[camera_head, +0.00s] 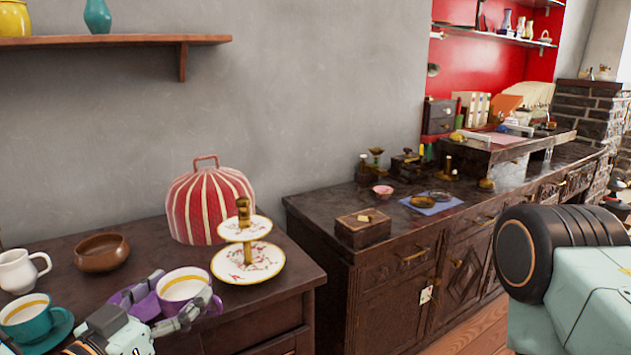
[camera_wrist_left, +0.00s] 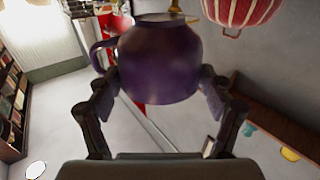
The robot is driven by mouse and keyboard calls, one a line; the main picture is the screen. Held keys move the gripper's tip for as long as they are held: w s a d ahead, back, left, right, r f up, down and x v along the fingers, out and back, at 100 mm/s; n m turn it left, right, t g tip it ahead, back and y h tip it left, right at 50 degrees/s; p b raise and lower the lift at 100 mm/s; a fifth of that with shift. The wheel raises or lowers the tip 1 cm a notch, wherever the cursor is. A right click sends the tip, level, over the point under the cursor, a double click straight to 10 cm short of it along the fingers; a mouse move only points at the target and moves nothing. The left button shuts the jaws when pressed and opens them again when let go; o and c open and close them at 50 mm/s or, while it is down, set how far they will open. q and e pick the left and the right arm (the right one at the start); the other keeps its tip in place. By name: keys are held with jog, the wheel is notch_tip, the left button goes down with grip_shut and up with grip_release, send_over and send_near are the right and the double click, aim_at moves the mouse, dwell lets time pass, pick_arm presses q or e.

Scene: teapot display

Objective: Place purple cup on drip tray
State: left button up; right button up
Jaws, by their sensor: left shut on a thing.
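The purple cup (camera_head: 183,285), white inside with a yellow band, is at the front of the near dark wooden table. My left gripper (camera_head: 174,308) is shut on it, with a finger on either side. The left wrist view shows the purple outside of the cup (camera_wrist_left: 160,65) between the two fingers (camera_wrist_left: 158,92), its handle at the left. Whether the cup touches the table is hidden. I cannot pick out the drip tray for sure. My right gripper is not in view.
A two-tier plate stand (camera_head: 248,262) is close right of the cup, with a red striped cover (camera_head: 207,205) behind. A teal cup (camera_head: 27,316), white jug (camera_head: 20,270) and brown bowl (camera_head: 102,253) are left. A dark cabinet (camera_head: 345,275) with small items stands right.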

pick_arm(q)
jog(key=s+d+f+m+g+h+p, duration=0.1)
jog(key=s+d+f+h, duration=0.1)
jog(key=s+f, duration=0.4)
notch_tip(320, 180, down, 2)
jog(key=shift+s+d+m+p, duration=0.3)
jog(key=shift+s+d, duration=0.1)
jog(key=shift+d, duration=0.15)
jog(key=w+a+r+n+t+y+b, duration=0.25)
jog(key=w+a+r+y, duration=0.35)
jog(key=w+r, duration=0.55)
jog(key=w+a+n+y+b, duration=0.1)
jog(key=w+a+n+y, duration=0.1)
jog(key=a, duration=0.4)
jog(key=w+a+n+y, duration=0.2)
jog(key=a+n+y, duration=0.1)
jog(key=a+y, duration=0.1)
jog(key=shift+a+f+n+g+b, duration=0.25)
jog(key=shift+a+n+g+b, duration=0.15)
jog(key=shift+a, duration=0.5)
